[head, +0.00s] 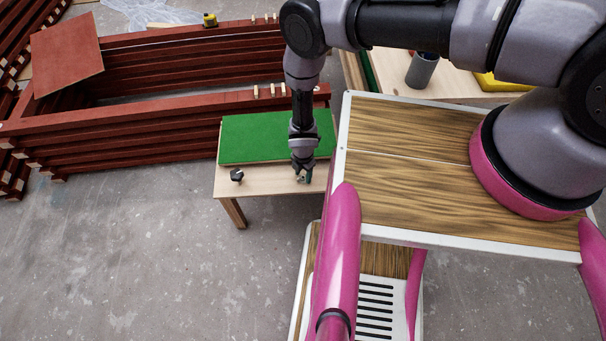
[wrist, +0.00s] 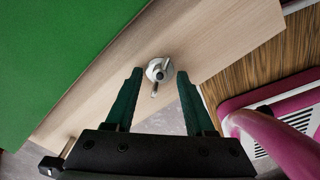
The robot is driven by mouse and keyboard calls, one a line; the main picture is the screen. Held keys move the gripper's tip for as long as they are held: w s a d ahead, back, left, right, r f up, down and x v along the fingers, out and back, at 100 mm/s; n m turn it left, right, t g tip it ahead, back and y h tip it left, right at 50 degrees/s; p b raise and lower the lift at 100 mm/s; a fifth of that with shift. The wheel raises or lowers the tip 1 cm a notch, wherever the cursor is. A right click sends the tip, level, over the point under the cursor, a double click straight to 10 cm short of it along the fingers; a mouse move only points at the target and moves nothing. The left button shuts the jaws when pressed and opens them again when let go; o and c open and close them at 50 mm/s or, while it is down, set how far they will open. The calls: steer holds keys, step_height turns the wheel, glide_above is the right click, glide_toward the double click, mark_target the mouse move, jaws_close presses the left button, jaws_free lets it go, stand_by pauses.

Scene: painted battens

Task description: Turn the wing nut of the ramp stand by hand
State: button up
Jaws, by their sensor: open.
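The ramp stand is a low pale wooden bench (head: 268,183) with a green-topped board (head: 262,138) on it. In the wrist view, the silver wing nut (wrist: 158,70) sits on the bare pale wood (wrist: 215,45), beside the green board (wrist: 60,50). One wing points toward my gripper. My gripper (head: 303,179) points down over the front right part of the bench. Its dark green fingers are open, and in the wrist view the nut appears between the fingertips (wrist: 160,73). I cannot tell whether they touch it. In the head view my gripper hides the nut.
A black knob (head: 237,175) stands on the bench's front left. Stacked red-brown battens (head: 180,130) stand behind and to the left. My pink and wood-topped base is close on the right. Another table with a grey cup (head: 421,71) is behind. The floor (head: 130,260) at front left is clear.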

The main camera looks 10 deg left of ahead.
mark_target(303, 177)
step_height(303, 177, up, 10)
steer(key=shift+r, duration=0.2)
stand_by(0.6)
